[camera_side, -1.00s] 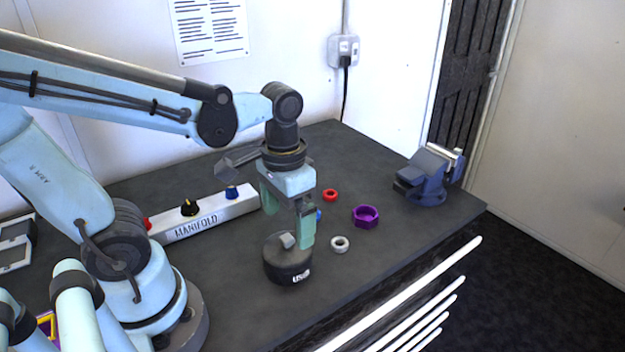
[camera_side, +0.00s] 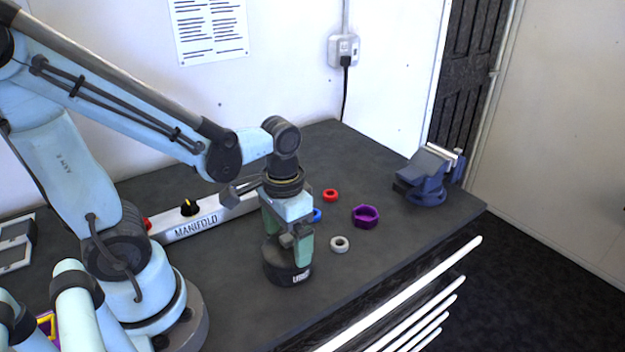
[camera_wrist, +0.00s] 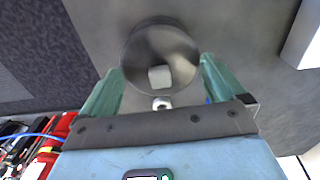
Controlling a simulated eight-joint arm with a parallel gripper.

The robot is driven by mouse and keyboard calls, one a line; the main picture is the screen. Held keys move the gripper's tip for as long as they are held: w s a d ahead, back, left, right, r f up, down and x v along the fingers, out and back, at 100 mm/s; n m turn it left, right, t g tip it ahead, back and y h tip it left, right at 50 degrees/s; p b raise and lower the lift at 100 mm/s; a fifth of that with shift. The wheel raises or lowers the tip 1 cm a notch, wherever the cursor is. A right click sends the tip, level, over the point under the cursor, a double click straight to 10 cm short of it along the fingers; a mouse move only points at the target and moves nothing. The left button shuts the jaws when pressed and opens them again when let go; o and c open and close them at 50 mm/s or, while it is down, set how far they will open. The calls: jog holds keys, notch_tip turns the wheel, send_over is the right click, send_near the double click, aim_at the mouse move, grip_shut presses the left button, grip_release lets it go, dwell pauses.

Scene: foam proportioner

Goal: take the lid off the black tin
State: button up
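The black tin (camera_side: 288,270) stands upright on the dark bench, with a white label on its front. Its round dark lid (camera_wrist: 150,50) carries a pale square knob (camera_wrist: 159,77), seen from above in the wrist view. My gripper (camera_side: 288,248) points down over the tin, its green fingers low at the lid. In the wrist view my gripper (camera_wrist: 160,75) has its fingers wide apart, one each side of the knob, with gaps between. The gripper hides most of the lid in the side view. The lid appears seated on the tin.
A white manifold box (camera_side: 200,226) with knobs lies behind left. A grey ring (camera_side: 339,244), a red ring (camera_side: 330,195), a blue ring (camera_side: 317,215) and a purple nut (camera_side: 366,216) lie right of the tin. A blue vice (camera_side: 424,180) sits at the far right corner.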

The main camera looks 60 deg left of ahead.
jog(key=c, duration=1)
jog(key=shift+c, duration=0.2)
